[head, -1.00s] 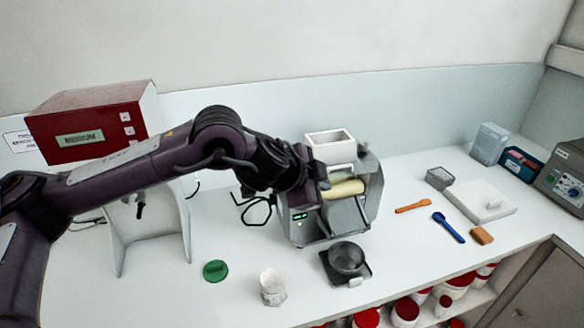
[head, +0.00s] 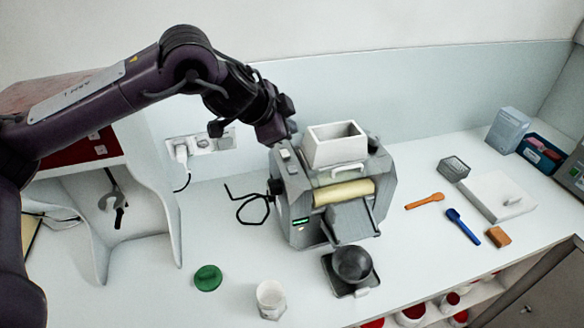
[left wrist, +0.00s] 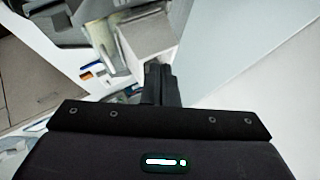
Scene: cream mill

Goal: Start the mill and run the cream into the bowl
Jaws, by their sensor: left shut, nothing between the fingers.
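The grey mill (head: 292,188) stands on the white counter with a white hopper (head: 336,150) on top. A cream-coloured roller (head: 343,192) shows at its front, above a sloping grey chute (head: 352,222). A small green display (head: 301,222) is lit on its front left. The dark bowl (head: 352,262) sits on a black square base (head: 330,268) below the chute; I see no cream in it. My left gripper (head: 285,130) is shut and empty, near the mill's upper left edge. Its fingers (left wrist: 161,84) also show in the left wrist view. My right gripper is out of view.
A green lid (head: 208,278) and a white jar (head: 270,298) lie left of the bowl. An orange spatula (head: 424,201), a blue spoon (head: 462,225) and a white slab (head: 490,195) are at the right. A black cable (head: 250,207) lies left of the mill.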

